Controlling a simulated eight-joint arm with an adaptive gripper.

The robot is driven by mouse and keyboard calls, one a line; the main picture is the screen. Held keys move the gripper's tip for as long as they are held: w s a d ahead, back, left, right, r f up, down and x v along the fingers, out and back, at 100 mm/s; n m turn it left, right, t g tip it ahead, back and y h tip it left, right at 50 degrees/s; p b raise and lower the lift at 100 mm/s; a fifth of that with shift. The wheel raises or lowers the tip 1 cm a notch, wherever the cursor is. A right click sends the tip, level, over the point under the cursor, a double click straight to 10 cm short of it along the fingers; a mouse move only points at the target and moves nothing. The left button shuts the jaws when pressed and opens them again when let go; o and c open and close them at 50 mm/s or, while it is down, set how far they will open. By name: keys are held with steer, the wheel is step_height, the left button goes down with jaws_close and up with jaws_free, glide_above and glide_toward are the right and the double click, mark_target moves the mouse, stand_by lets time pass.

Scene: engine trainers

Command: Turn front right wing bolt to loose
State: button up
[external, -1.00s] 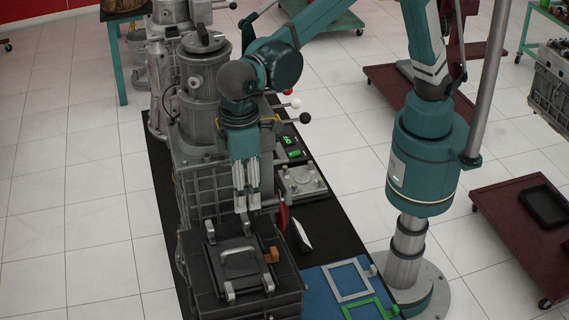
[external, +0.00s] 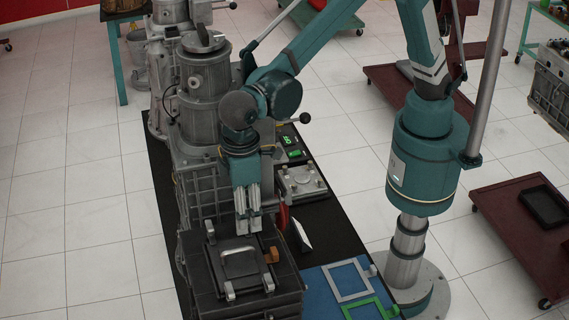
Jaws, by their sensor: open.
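A dark box (external: 205,292) at the lower middle has a square lid (external: 222,275) with a raised handle (external: 238,251) at its centre. Light metal wing bolts stand near the lid's corners: one at the back left (external: 210,229), one at the near left (external: 230,290) and one at the near right (external: 268,282). The far right corner is hidden behind my gripper (external: 249,230). My gripper points down, close over the far side of the lid, its fingers open. I cannot tell whether it touches a bolt, or which bolt the task calls front right.
An orange-brown block (external: 271,255) sits at the box's right side. A red part (external: 283,216) and a white wedge-like piece (external: 301,236) are close to the right. A tall grey cylinder machine (external: 203,85) stands behind. Grey and green frames (external: 350,279) lie on a blue mat.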

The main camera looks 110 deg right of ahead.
steer(key=shift+f, duration=0.2)
steer(key=shift+c, duration=0.5)
steer(key=c, duration=0.8)
